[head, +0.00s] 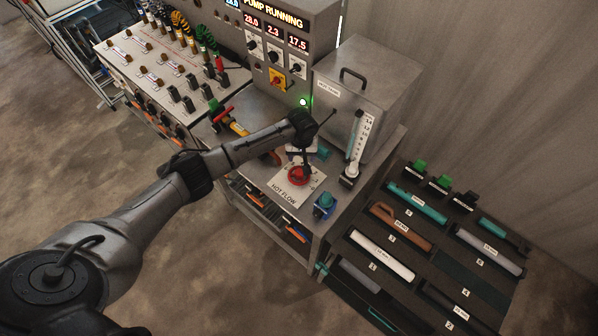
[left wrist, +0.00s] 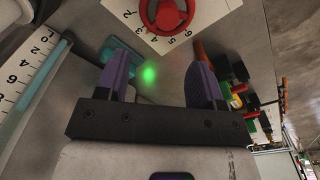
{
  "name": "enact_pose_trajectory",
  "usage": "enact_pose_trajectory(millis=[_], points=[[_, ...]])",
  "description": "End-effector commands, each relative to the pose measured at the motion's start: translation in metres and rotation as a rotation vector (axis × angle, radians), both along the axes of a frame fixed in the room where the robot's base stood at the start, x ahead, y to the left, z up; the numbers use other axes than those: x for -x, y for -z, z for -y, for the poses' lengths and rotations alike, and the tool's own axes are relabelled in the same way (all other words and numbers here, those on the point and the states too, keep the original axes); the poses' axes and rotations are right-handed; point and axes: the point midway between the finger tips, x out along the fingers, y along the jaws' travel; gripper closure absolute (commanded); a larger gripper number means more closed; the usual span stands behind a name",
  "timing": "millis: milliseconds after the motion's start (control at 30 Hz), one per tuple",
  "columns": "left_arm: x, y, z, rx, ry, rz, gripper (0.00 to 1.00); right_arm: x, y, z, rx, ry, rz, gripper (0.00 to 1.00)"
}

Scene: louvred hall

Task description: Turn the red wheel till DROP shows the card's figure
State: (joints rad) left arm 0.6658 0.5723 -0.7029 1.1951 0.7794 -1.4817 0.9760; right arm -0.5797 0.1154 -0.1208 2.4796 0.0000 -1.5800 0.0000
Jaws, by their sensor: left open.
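The red wheel (head: 299,174) sits on a white numbered plate marked HOT FLOW (head: 284,190) on the grey bench. In the left wrist view the red wheel (left wrist: 166,14) is at the top, beyond my fingertips and cut by the frame edge. My left gripper (head: 306,158) points down just above the wheel; in the wrist view its purple fingers (left wrist: 160,62) are apart with nothing between them. The panel displays (head: 274,31) read about 28.0, 2.3 and 17.5 under PUMP RUNNING; their small labels, DROP included, are unreadable. I cannot make out the card. My right gripper is out of view.
A clear gauge tube (head: 356,140) with a numbered scale stands right of the wheel, before a metal box (head: 368,90). A blue knob (head: 324,204) sits at the bench's front edge. A valve with a yellow body (head: 236,124) lies left. A dark rack (head: 440,250) holds tools.

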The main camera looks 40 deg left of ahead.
Motion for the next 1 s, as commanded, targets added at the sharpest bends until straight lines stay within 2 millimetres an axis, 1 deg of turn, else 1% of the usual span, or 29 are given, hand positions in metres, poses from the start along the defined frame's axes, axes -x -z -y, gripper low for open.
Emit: enact_pose_trajectory(millis=[100, 267, 600, 900, 967, 1000], points=[[0.004, 0.010, -0.005, 0.018, -0.090, -0.028, 0.38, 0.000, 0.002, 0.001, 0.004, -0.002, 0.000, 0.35], [0.006, 0.023, -0.006, 0.024, -0.128, -0.037, 0.38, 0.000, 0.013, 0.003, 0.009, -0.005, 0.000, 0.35], [0.006, 0.062, -0.007, 0.024, -0.125, -0.037, 0.38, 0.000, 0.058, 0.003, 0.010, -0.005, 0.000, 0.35], [0.006, 0.094, -0.006, 0.024, -0.125, -0.035, 0.38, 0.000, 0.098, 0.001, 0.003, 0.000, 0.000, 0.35], [0.006, 0.100, -0.006, 0.024, -0.125, -0.035, 0.38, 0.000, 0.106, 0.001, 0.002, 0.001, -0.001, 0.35], [0.005, 0.095, -0.006, 0.024, -0.125, -0.034, 0.38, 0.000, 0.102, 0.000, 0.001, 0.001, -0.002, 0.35]])
